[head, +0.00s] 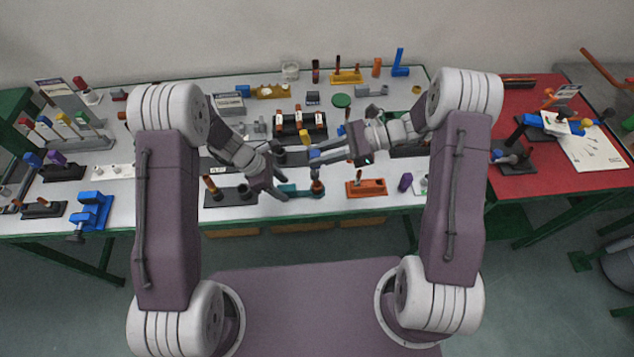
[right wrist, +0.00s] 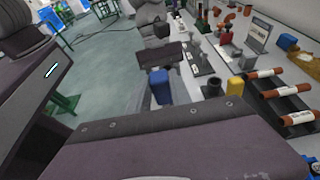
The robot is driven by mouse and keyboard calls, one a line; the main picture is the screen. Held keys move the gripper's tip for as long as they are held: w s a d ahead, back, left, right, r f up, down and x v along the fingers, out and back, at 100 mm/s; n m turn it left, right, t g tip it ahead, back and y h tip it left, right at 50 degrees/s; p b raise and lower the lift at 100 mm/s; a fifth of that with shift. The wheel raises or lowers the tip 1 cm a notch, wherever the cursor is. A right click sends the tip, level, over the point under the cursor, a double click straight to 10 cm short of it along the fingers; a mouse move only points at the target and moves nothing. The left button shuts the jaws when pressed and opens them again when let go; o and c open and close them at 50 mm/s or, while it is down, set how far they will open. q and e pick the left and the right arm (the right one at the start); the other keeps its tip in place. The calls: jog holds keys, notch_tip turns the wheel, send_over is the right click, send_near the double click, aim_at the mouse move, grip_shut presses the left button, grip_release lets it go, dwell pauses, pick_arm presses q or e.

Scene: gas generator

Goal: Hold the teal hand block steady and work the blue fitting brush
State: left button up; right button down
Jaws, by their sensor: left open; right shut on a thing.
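The teal hand block (head: 288,189) lies at the table's front edge in the head view, with a brown upright piece (head: 317,187) at its right end. My left gripper (head: 281,187) is open at the block's left end; whether its fingers touch the block is unclear. My right gripper (head: 318,157) is shut above and behind the block. A small blue piece at its tips (head: 315,153) looks like the fitting brush's handle; the rest of the brush is hidden or too small to tell. A blue piece (right wrist: 160,86) also shows past my gripper in the right wrist view.
Behind the grippers stands a dark rack with labelled brown cylinders (head: 300,124). An orange tray (head: 366,188) and a purple piece (head: 405,182) lie to the right. A blue vise (head: 92,211) is at the front left. The table is crowded; the floor in front is clear.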

pick_arm(q)
jog(key=v, duration=1.1)
jog(key=shift+r, duration=0.2)
jog(key=shift+a, duration=0.1)
